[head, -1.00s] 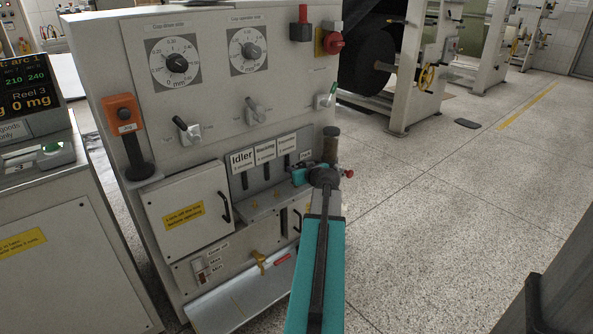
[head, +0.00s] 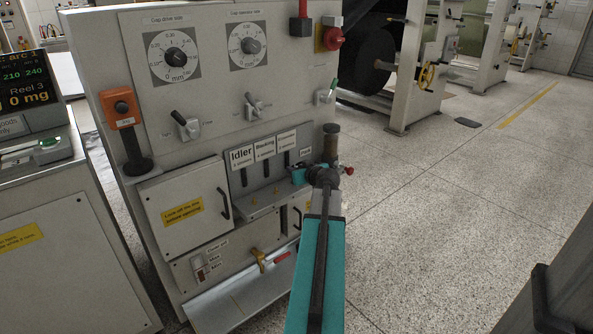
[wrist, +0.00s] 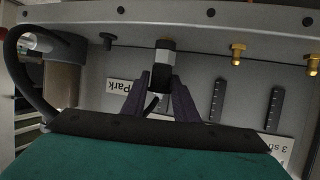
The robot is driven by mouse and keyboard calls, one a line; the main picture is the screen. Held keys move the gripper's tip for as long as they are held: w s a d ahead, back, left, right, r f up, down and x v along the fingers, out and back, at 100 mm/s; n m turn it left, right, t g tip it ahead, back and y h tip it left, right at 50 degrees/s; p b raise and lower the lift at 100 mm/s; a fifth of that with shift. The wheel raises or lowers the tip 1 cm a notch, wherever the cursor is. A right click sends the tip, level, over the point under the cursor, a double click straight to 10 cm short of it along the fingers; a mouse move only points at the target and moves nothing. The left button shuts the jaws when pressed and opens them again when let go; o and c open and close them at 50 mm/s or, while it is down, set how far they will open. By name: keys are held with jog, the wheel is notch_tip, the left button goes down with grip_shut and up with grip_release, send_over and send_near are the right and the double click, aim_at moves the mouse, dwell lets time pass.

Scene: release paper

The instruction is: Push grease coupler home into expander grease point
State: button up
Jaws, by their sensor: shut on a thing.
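In the wrist view my gripper (wrist: 157,98) is shut on the grease coupler (wrist: 161,76), a black fitting with a pale metal collar. The coupler points at the grey ledge, beside an upside-down "Park" label (wrist: 124,87). A small brass bit shows at its tip; I cannot tell if it is seated on a fitting. Two bare brass grease points (wrist: 237,54) (wrist: 313,65) stand on the ledge to the right. Which one is the expander's cannot be read here. In the head view my gripper (head: 299,175) is at the panel's right end, its fingers mostly hidden by my arm.
A dark hose (wrist: 22,75) curves at left past a grey-brown cylinder (wrist: 62,82), which stands at the panel's right edge in the head view (head: 331,143). Labels (head: 265,149) and slotted plates back the ledge.

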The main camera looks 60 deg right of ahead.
jog(key=shift+f, duration=0.3)
jog(key=o, duration=1.2)
jog(key=shift+o, duration=0.2)
jog(key=shift+r, duration=0.1)
jog(key=v, duration=1.1)
jog(key=shift+s+b, duration=0.25)
jog(key=shift+b, duration=0.1)
jog(key=b+v, duration=0.2)
jog(key=b, duration=0.4)
jog(key=shift+s+a+r+b, duration=0.1)
jog(key=shift+r+b, duration=0.05)
jog(key=shift+b, duration=0.15)
